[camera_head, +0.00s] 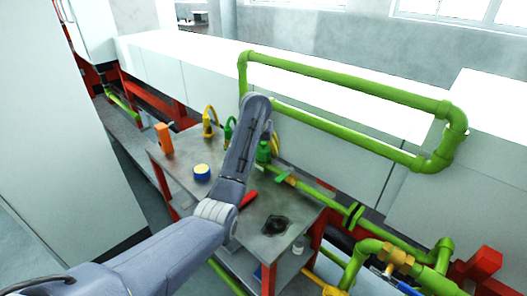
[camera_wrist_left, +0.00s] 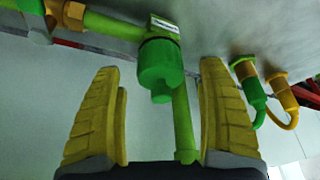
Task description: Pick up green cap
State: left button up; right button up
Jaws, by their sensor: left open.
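The green cap (camera_wrist_left: 160,65) is a bright green stepped cylinder on a lighter green pipe fitting in the left wrist view. It also shows in the head view (camera_head: 263,152), at the back edge of the metal table, partly hidden by my arm. My left gripper (camera_wrist_left: 160,67) is open, with its yellow fingers on either side of the cap in the picture and visible space between. In the head view the yellow fingers of my left gripper (camera_head: 274,143) show just beside the cap, behind my wrist. My right gripper is in neither view.
Green pipes (camera_head: 350,80) run behind and to the right.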

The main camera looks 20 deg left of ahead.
aim_at(263, 150)
pick_arm(q)
jog(key=shift+x, duration=2.1)
jog(key=shift+c, duration=0.5)
jog(key=c, duration=1.2)
jog(key=shift+r, duration=0.1)
